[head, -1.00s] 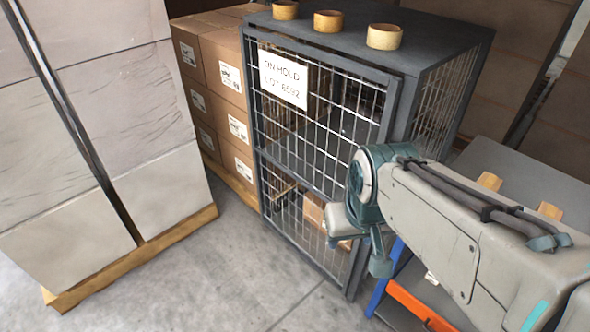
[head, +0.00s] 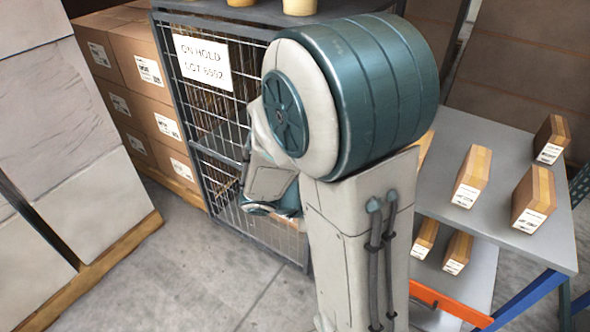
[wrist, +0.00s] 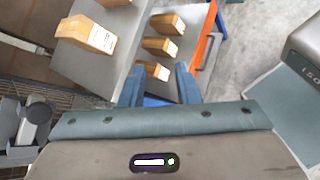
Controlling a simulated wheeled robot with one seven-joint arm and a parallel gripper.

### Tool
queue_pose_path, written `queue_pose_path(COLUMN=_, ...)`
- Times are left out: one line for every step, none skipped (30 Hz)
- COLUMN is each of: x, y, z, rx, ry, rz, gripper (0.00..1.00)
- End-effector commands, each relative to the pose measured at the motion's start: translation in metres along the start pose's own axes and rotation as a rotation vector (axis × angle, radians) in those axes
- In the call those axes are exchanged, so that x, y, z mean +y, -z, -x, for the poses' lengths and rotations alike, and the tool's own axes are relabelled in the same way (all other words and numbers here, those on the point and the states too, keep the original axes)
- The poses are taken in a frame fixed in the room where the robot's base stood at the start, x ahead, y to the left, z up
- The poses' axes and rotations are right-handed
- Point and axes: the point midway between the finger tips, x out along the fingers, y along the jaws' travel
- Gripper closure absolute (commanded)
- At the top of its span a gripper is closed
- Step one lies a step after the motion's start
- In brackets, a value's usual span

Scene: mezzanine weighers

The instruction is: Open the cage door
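The cage (head: 222,10) is a dark grey metal frame with wire mesh, at the top centre of the head view. Its mesh door (head: 217,114) carries a white sign (head: 202,62) reading "ON HOLD LOT 6592" and looks shut. My arm covers the door's right side, so any latch there is hidden. In the wrist view, wire mesh shows at the left edge, beside a dark grey rounded fitting that I cannot identify.
A grey table (head: 497,135) with several small cartons stands right of the cage, with an orange rail (head: 449,302) below. Stacked brown boxes (head: 127,80) stand left of the cage, and a wrapped pallet load (head: 85,200) further left. The floor (head: 205,270) before the cage is clear.

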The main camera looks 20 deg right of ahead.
Motion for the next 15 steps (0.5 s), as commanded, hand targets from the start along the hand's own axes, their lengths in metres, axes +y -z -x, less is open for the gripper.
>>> queue_pose_path(x=0.004, y=0.014, z=-0.008, rx=-0.044, ry=-0.075, rz=0.075, gripper=0.71)
queue_pose_path(x=0.008, y=0.021, z=-0.010, rx=-0.065, ry=-0.122, rz=0.115, gripper=0.71)
queue_pose_path(x=0.014, y=0.030, z=-0.012, rx=-0.092, ry=-0.186, rz=0.169, gripper=0.71)
queue_pose_path(x=0.018, y=0.037, z=-0.014, rx=-0.111, ry=-0.235, rz=0.209, gripper=0.71)
queue_pose_path(x=0.022, y=0.045, z=-0.015, rx=-0.129, ry=-0.284, rz=0.249, gripper=0.71)
queue_pose_path(x=0.028, y=0.057, z=-0.015, rx=-0.151, ry=-0.349, rz=0.301, gripper=0.71)
queue_pose_path(x=0.031, y=0.066, z=-0.015, rx=-0.166, ry=-0.401, rz=0.340, gripper=0.71)
queue_pose_path(x=0.034, y=0.076, z=-0.015, rx=-0.179, ry=-0.451, rz=0.378, gripper=0.71)
queue_pose_path(x=0.037, y=0.089, z=-0.014, rx=-0.195, ry=-0.519, rz=0.431, gripper=0.71)
queue_pose_path(x=0.039, y=0.101, z=-0.012, rx=-0.204, ry=-0.572, rz=0.470, gripper=0.71)
queue_pose_path(x=0.041, y=0.112, z=-0.011, rx=-0.213, ry=-0.622, rz=0.508, gripper=0.71)
queue_pose_path(x=0.042, y=0.127, z=-0.009, rx=-0.222, ry=-0.689, rz=0.557, gripper=0.71)
queue_pose_path(x=0.042, y=0.138, z=-0.007, rx=-0.227, ry=-0.738, rz=0.592, gripper=0.71)
queue_pose_path(x=0.042, y=0.149, z=-0.005, rx=-0.229, ry=-0.783, rz=0.624, gripper=0.71)
queue_pose_path(x=0.040, y=0.162, z=-0.002, rx=-0.231, ry=-0.841, rz=0.664, gripper=0.71)
